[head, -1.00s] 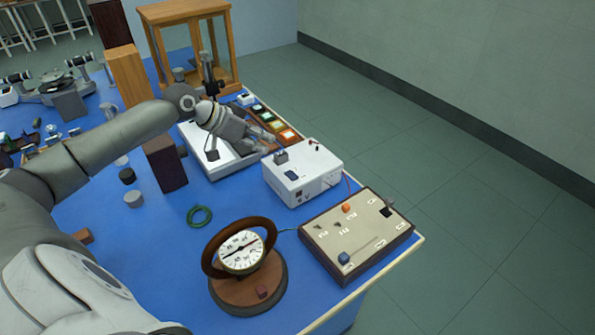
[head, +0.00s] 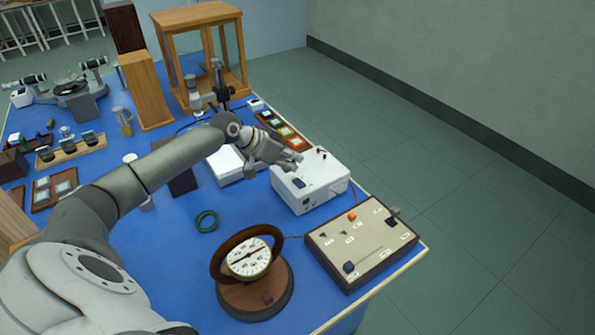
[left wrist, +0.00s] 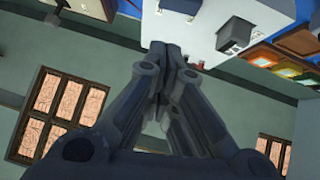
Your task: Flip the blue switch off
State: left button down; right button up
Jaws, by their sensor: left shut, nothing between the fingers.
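The white box (head: 325,170) stands on the blue bench, with a small dark blue switch-like part (head: 299,183) on its near top edge. Whether that part is on or off is too small to tell. My left gripper (head: 297,158) is shut and empty, just above the far left part of the box's top. In the left wrist view its fingers (left wrist: 176,48) point toward the white box (left wrist: 205,15), where a dark grey block (left wrist: 235,35) stands. A beige panel (head: 375,245) on the right carries a dark blue knob (head: 348,267). My right gripper is not in view.
A round dial meter (head: 250,257) on a wooden base stands in front of the box, left of the panel. A green ring (head: 206,221) lies on the bench (head: 185,265). Colored tiles (head: 290,133) and a glass-sided wooden case (head: 200,15) are behind.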

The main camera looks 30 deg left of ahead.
aim_at(298, 184)
pick_arm(q)
jog(key=f, duration=0.1)
jog(key=f+p, duration=0.1)
jog(key=f, duration=0.1)
jog(key=w+d+f, duration=0.1)
jog(key=shift+d+f, duration=0.1)
jog(key=shift+f, duration=0.1)
jog(key=shift+f+p, duration=0.3)
jog(key=shift+f, duration=0.2)
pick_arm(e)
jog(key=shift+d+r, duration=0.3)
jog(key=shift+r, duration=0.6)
pick_arm(q)
jog(key=shift+f, duration=0.1)
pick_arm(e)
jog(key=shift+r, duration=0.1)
